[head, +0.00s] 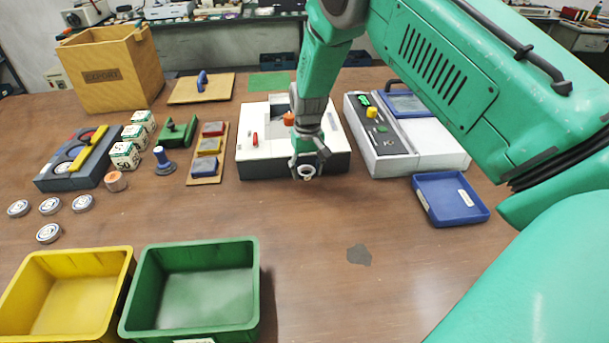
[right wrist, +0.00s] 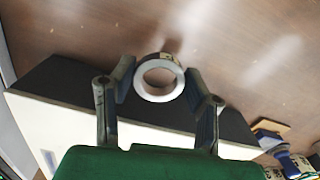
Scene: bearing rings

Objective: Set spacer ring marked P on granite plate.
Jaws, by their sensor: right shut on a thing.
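My right gripper (head: 307,166) is shut on a pale ring (head: 306,178), held in front of the dark front side of a white-topped unit (head: 265,164). In the right wrist view the fingers (right wrist: 160,79) grip the ring (right wrist: 142,89) from both sides, its hole facing the camera. A small dark mark shows on its outer side, too small to read as a P. The ring appears clear of the table. I cannot tell for certain which surface is the granite plate; a flat, dark grey irregular patch (head: 359,254) lies on the bare table. My left gripper is out of view.
Several bearing rings (head: 82,203) lie at the left, near a copper-coloured ring (head: 116,181). Yellow (head: 118,258) and green (head: 254,290) bins stand front left. A blue tray (head: 481,211) and a panelled unit (head: 440,160) are at the right. The table's front middle is mostly clear.

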